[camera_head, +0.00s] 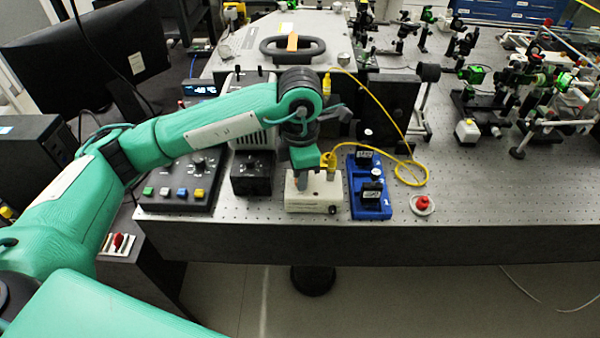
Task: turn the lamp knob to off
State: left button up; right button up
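My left arm comes in from the left, and its gripper (312,177) points down at the top of a small white box (315,205) near the bench's front edge. The fingertips are small and partly hidden against the box, so I cannot tell whether they are apart or touching anything. A black box (252,182) with a dial on top stands just left of the white box. A dark control panel (170,204) with a round knob (199,165) and coloured buttons lies farther left. No lamp label is readable, so I cannot tell which knob is the lamp's. My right gripper is not in view.
A blue tray (376,213) with dark holders stands right of the white box. A red button (422,203) sits beyond it. A yellow cable (398,118) loops behind. The bench's (500,215) front right is clear; optics crowd the back right.

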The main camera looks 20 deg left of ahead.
pick_arm(q)
jog(key=o, duration=0.3)
jog(key=shift+o, duration=0.2)
jog(key=shift+r, duration=0.1)
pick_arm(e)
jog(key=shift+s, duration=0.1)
pick_arm(q)
jog(key=shift+r, duration=0.4)
notch_tip(320, 180, up, 13)
jog(key=b, duration=0.1)
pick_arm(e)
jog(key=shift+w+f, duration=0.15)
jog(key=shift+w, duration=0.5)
pick_arm(q)
jog(key=shift+f, duration=0.1)
